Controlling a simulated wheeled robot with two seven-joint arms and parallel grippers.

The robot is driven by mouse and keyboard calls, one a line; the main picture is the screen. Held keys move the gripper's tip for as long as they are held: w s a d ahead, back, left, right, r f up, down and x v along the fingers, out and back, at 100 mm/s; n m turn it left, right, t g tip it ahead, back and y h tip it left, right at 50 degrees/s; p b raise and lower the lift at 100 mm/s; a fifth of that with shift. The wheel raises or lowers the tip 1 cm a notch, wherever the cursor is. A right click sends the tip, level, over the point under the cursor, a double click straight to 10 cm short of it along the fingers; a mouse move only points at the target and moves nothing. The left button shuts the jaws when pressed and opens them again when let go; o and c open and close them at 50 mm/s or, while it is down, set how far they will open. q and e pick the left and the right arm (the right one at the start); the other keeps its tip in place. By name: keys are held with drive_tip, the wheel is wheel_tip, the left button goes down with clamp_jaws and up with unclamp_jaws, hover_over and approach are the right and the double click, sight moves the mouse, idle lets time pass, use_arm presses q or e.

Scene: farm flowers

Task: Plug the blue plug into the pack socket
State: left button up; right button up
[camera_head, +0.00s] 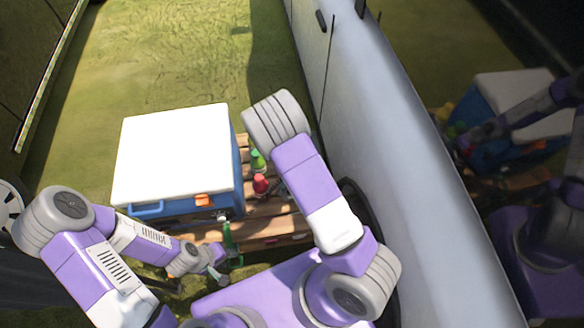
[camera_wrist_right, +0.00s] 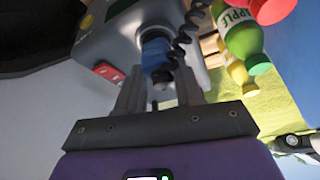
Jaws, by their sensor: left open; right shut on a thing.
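In the right wrist view, my right gripper (camera_wrist_right: 160,92) is shut on the blue plug (camera_wrist_right: 156,54). A black coiled cable (camera_wrist_right: 181,42) runs beside the plug. The plug is up against or just in front of a grey pack (camera_wrist_right: 101,38) with a red part (camera_wrist_right: 108,71) on its lower edge. The socket is hidden, and I cannot tell whether the plug is in it. In the head view, my left gripper (camera_head: 214,273) is open and low, beside a green upright part (camera_head: 229,240). My right gripper is hidden there behind its arm.
A blue cooler with a white lid (camera_head: 170,155) stands on a wooden slatted surface (camera_head: 262,226). A green bottle (camera_head: 257,161) and a red-topped bottle (camera_head: 261,184) stand to its right. A pale vehicle side (camera_head: 370,130) closes off the right. Grass lies behind.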

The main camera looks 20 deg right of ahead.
drive_tip(key=shift+f+b, duration=0.45)
drive_tip(key=shift+f, duration=0.1)
drive_tip(key=o, duration=1.1)
drive_tip(key=p+v, duration=0.3)
drive_tip(key=v, duration=0.4)
drive_tip(key=shift+s+r, duration=0.1)
drive_tip(key=shift+r, duration=0.1)
